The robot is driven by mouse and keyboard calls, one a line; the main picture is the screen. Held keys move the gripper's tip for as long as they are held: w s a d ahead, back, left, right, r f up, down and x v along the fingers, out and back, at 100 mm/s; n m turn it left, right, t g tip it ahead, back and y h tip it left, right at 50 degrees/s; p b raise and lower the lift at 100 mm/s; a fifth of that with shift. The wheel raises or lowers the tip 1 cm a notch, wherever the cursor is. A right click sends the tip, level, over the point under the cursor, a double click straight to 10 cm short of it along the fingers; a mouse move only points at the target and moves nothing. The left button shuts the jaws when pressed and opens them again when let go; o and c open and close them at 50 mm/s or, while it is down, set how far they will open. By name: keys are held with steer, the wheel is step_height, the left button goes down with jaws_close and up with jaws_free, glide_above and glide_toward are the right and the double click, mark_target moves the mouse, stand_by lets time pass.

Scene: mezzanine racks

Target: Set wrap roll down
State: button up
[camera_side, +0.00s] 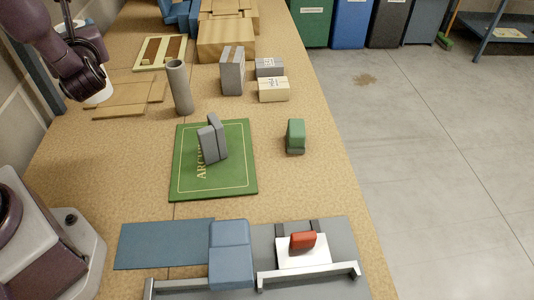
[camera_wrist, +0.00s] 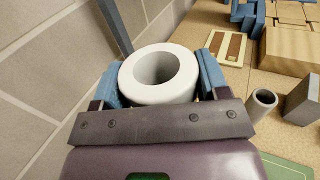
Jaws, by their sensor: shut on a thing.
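The wrap roll (camera_wrist: 160,75) is a thick white ring with a hollow core, seen end-on in the wrist view. My gripper (camera_wrist: 159,80) is shut on it, with a blue finger on either side. In the side view my gripper is at the upper left, mostly hidden by my own arm. The white roll (camera_side: 99,96) shows just below it there, over or beside the flat cardboard sheets (camera_side: 120,100). I cannot tell whether the roll touches anything beneath.
A grey tube (camera_side: 179,88) stands upright right of the roll. A green mat (camera_side: 235,175) bears grey blocks (camera_side: 212,142). Boxes (camera_side: 231,72) and a wooden crate (camera_side: 225,40) stand farther back. A wall (camera_wrist: 35,70) is close on the left.

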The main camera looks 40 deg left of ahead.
steer(key=w+d+r+m+t+h, duration=0.1)
steer(key=w+d+m+t+h, duration=0.2)
steer(key=d, duration=0.6)
steer(key=w+d+r+m+t+h, duration=0.15)
steer(key=w+d+t, duration=0.3)
steer(key=d, duration=0.55)
steer(key=s+d+m+t+h, duration=0.2)
steer(key=d+m+t+h, duration=0.3)
steer(key=d, duration=1.4)
steer(key=w+d+f, duration=0.3)
steer(key=w+f, duration=0.2)
steer(key=f, duration=0.4)
steer(key=w+d+f+g, duration=0.1)
steer(key=w+d+f, duration=0.3)
steer(key=f, duration=0.5)
steer(key=shift+w+d+f+h, duration=0.15)
steer(key=shift+w+f+h, duration=0.25)
steer(key=shift+w, duration=0.85)
steer(key=shift+g, duration=0.25)
